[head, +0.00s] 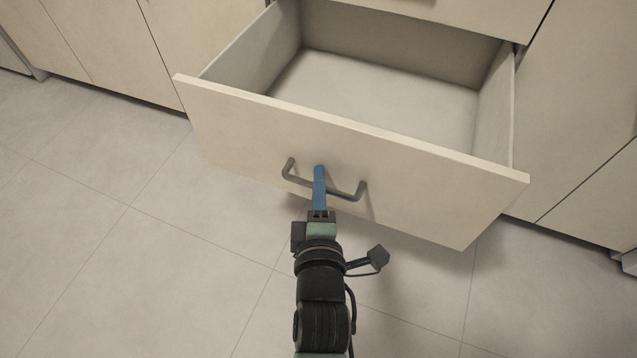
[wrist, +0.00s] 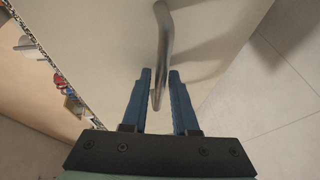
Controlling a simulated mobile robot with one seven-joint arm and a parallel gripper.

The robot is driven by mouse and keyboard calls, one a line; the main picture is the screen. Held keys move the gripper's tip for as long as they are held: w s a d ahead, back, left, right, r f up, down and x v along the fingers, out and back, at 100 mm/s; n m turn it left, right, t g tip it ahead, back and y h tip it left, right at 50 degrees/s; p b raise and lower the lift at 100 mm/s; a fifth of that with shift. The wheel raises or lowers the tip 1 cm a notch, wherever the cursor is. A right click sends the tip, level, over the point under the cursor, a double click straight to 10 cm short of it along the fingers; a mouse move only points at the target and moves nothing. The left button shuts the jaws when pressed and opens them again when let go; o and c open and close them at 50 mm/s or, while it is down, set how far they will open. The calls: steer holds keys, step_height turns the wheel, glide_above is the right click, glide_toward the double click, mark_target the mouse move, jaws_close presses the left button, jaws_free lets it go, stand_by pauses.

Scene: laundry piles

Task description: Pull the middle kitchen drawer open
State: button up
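The pale cream drawer (head: 250,125) stands pulled well out of its cabinet in the head view, and its inside looks empty. Its dark grey bar handle (head: 344,194) is on the middle of the front panel. My gripper (head: 319,172) is at the handle, its blue fingers pointing at the drawer front. In the wrist view the handle (wrist: 163,45) passes between the two blue fingertips (wrist: 159,72), with a narrow gap showing beside it. The fingers look open around the bar. The drawer front (wrist: 110,35) also shows there, close ahead.
Another drawer front (head: 480,12) is above, apparently closed. Cabinet fronts stand on the left (head: 105,45) and right (head: 575,120). The tiled floor (head: 120,240) is clear in front of the drawer. Small colourful items (wrist: 68,98) show at the wrist view's left edge.

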steer(key=shift+s, duration=0.1)
steer(key=s+d+r+p, duration=0.1)
steer(key=s+p, duration=0.4)
steer(key=s, duration=0.7)
steer(key=shift+s+r, duration=0.3)
steer(key=shift+r, duration=0.4)
